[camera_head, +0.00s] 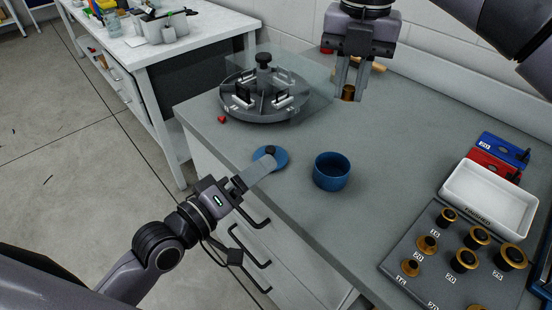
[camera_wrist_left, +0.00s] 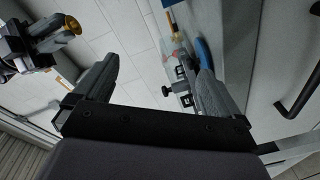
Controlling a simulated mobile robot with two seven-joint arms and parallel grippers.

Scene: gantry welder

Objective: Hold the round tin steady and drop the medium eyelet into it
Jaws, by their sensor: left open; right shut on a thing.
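The round tin (camera_head: 332,172), blue and open at the top, stands upright on the grey counter. A blue lid (camera_head: 281,157) with a dark knob lies left of it. My left gripper (camera_head: 265,164) is open, its finger overlapping the lid in the head view, apart from the tin. Its spread fingers show in the left wrist view (camera_wrist_left: 157,68) with nothing between them. My right gripper (camera_head: 350,88) is shut on a brass eyelet (camera_head: 348,93), held above the counter, behind the tin. The eyelet also shows in the left wrist view (camera_wrist_left: 73,25); its size is unclear.
A grey rotary fixture (camera_head: 264,94) with a clear panel stands behind the lid. A dark board (camera_head: 450,262) with several brass eyelets, a white tray (camera_head: 488,198), and red and blue boxes (camera_head: 503,149) occupy the right.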

